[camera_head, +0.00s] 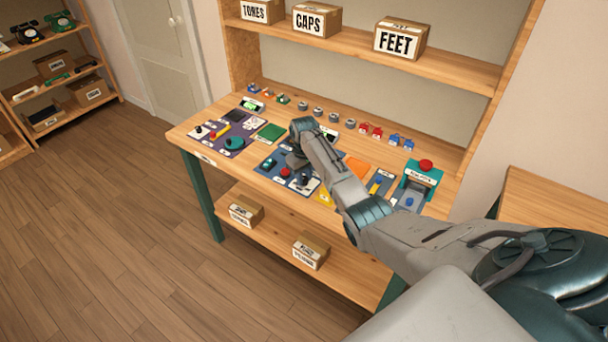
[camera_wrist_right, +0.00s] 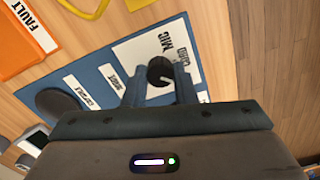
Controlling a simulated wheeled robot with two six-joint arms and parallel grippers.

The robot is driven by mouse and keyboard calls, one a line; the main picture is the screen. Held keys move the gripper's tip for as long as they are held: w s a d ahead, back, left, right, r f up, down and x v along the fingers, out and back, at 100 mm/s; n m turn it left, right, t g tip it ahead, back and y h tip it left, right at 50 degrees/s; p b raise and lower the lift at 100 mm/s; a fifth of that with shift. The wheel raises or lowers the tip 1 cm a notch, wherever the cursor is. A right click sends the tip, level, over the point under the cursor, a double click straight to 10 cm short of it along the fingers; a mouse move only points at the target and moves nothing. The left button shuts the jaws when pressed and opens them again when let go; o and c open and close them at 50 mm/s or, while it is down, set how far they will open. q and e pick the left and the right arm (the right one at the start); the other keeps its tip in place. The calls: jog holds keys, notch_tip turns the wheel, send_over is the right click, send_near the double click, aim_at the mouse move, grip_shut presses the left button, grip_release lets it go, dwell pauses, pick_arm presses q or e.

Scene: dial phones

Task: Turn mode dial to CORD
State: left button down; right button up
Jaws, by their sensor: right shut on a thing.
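The mode dial (camera_wrist_right: 158,69) is a round black knob with a pale mark on its edge. It sits on a white plate (camera_wrist_right: 134,52) at a corner of a blue panel (camera_wrist_right: 85,92). The plate carries MIC and CORD labels beside the knob; CORD is partly covered by a finger. My right gripper (camera_wrist_right: 160,88) has one finger on each side of the dial and is shut on it. In the head view the right gripper (camera_head: 300,170) is low over the blue panel, and its arm hides part of the bench. The dial's exact setting is hard to tell. My left gripper is out of view.
An orange FAULT panel (camera_wrist_right: 32,38) and a black round part (camera_wrist_right: 57,103) lie near the gripper. On the workbench (camera_head: 185,133) are a purple panel (camera_head: 230,147), a teal box with a red button (camera_head: 424,175) and several small parts along the back. A shelf holds labelled boxes.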

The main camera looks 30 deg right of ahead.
aim_at(304, 178)
jog(key=n+p, duration=0.1)
jog(key=n, duration=0.2)
jog(key=shift+r+n, duration=0.15)
jog(key=shift+n, duration=0.25)
jog(key=shift+n+p, duration=0.75)
jog(key=shift+n, duration=1.55)
jog(key=o, duration=1)
notch_tip(304, 178, up, 11)
jog(key=b, duration=0.2)
